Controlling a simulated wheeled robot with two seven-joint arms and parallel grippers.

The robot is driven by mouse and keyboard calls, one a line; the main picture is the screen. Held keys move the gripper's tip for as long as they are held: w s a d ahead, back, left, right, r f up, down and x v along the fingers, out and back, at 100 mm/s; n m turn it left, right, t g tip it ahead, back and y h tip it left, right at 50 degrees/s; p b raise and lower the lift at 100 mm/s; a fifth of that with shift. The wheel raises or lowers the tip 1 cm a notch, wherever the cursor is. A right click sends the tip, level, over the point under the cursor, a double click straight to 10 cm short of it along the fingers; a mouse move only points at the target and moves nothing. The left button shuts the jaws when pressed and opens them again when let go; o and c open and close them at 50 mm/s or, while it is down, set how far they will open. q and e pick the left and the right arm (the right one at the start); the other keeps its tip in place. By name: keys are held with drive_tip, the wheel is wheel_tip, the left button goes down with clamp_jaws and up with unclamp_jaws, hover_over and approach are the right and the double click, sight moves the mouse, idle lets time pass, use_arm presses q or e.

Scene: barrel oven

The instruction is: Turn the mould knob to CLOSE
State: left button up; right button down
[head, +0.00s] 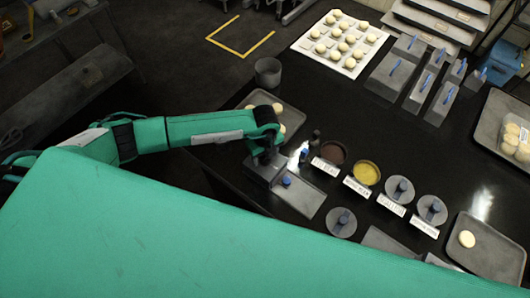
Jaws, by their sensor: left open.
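My left gripper (266,157) points down over a grey metal block (262,170) on the dark table. It is open. Its fingertips are small and dark here, and I cannot tell whether they touch the block. A flat grey plate (305,199) with a small blue knob (287,181) lies just to the right of the block. I cannot tell for sure which part is the mould knob, nor read any CLOSE mark. My right gripper is not in view.
A tray with pale buns (278,106) lies behind my left gripper. Small bottles (304,154), a brown bowl (333,152), a yellow bowl (367,172) and labelled round lids (400,189) stand to the right.

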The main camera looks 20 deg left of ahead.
use_arm(q)
drive_tip(key=shift+f, duration=0.2)
drive_tip(key=c, duration=1)
drive_tip(key=shift+f+m+b, duration=0.15)
drive_tip(key=shift+m+b, duration=0.65)
drive_tip(key=shift+b, duration=0.2)
drive_tip(key=m+b, duration=1.4)
drive_tip(key=b, duration=0.5)
drive_tip(key=shift+f+m, duration=0.1)
drive_tip(key=shift+m, duration=0.2)
drive_tip(key=shift+r+m+b, duration=0.25)
drive_tip(key=shift+m+b, duration=0.75)
drive_tip(key=shift+b, duration=0.2)
